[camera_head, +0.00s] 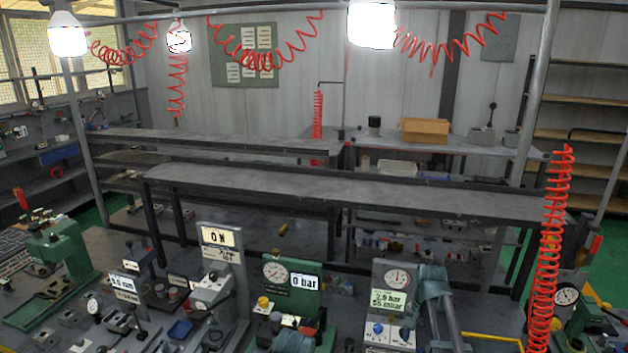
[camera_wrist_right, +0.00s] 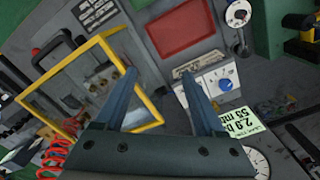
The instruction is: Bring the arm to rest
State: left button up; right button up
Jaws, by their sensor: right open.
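My right gripper (camera_wrist_right: 159,74) is open in the right wrist view. Its two blue-grey fingers stand apart with nothing between them. Beyond the fingers lie a grey panel with a red rectangle (camera_wrist_right: 183,32) and a valve block with a blue knob (camera_wrist_right: 225,85). In the head view this block's display (camera_head: 388,300) reads 2.9 bar and 55 ml/min, below a round gauge (camera_head: 397,278). A blue-grey part of my right arm rises just right of the block; whether it touches is unclear.
A yellow frame (camera_wrist_right: 110,90) lies left of my fingers in the wrist view. A red coiled hose (camera_head: 552,240) hangs at the right. The long bench (camera_head: 300,185) behind is mostly bare.

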pick_arm(q)
notch_tip(320, 180, down, 7)
jog(key=b, duration=0.7)
jog(key=shift+f, duration=0.2)
pick_arm(e)
jog(key=s+a+f+n, duration=0.3)
jog(key=s+a+n, duration=0.3)
jog(key=s+a, duration=0.3)
jog(key=s+a+f+n+h, duration=0.1)
jog(key=s+a+f+n, duration=0.3)
jog(key=s+a+n, duration=0.3)
jog(key=s+a, duration=0.3)
jog(key=a, duration=0.3)
jog(key=shift+s+f, duration=0.15)
jog(key=shift+s, duration=0.15)
pick_arm(q)
jog(key=shift+w, duration=0.1)
